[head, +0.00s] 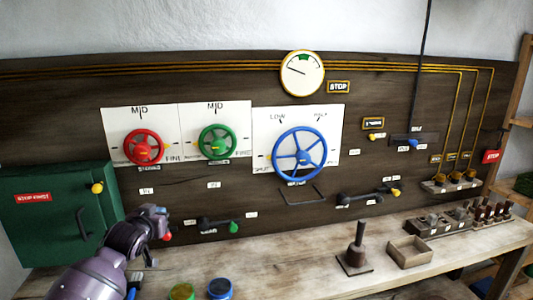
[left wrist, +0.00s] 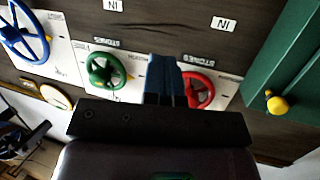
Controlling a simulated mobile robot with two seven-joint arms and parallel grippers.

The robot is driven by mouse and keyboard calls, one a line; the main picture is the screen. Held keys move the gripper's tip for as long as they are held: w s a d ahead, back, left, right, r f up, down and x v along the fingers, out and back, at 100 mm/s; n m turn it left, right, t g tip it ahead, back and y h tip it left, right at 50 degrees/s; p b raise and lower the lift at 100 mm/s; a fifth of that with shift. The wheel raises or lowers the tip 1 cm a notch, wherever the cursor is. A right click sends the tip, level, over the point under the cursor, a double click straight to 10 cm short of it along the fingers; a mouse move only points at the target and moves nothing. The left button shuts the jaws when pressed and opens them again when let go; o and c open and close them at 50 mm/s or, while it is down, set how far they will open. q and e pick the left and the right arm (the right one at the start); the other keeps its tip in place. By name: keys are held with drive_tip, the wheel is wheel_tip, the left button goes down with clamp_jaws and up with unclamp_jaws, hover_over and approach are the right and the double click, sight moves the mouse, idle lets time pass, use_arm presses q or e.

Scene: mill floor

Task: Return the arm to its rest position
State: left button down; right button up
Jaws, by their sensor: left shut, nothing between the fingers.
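My left arm comes in from the lower left of the head view. Its gripper (head: 156,213) is in front of the lower left of the panel, right of the green cabinet (head: 60,212). In the left wrist view its blue fingers (left wrist: 168,78) are together, with nothing between them. That view shows the panel upside down. The red wheel (left wrist: 199,90) is partly behind the fingers, and the green wheel (left wrist: 105,71) is to their left. I cannot tell the exact gap to the panel. My right gripper is in neither view.
A lever's red knob (head: 168,238) shows beside my left gripper, the lever mostly hidden. A green-knobbed lever (head: 233,227) is to its right. The wooden bench (head: 290,275) bears an upright post (head: 359,240), an open box (head: 409,252) and two round pots. The bench middle is clear.

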use_arm(q)
drive_tip(key=s+d+f+g, duration=0.1)
drive_tip(key=s+f, duration=0.8)
drive_tip(key=s, duration=0.4)
drive_tip(key=s+f+g+b, duration=0.1)
drive_tip(key=s+f, duration=0.9)
drive_tip(key=s, duration=0.3)
drive_tip(key=s+d+f+g, duration=0.1)
drive_tip(key=s+f, duration=0.8)
drive_tip(key=s, duration=0.5)
drive_tip(key=shift+d+f+g+y+b, duration=0.2)
drive_tip(key=shift+d+g+y+b, duration=0.1)
drive_tip(key=shift+d+y, duration=0.1)
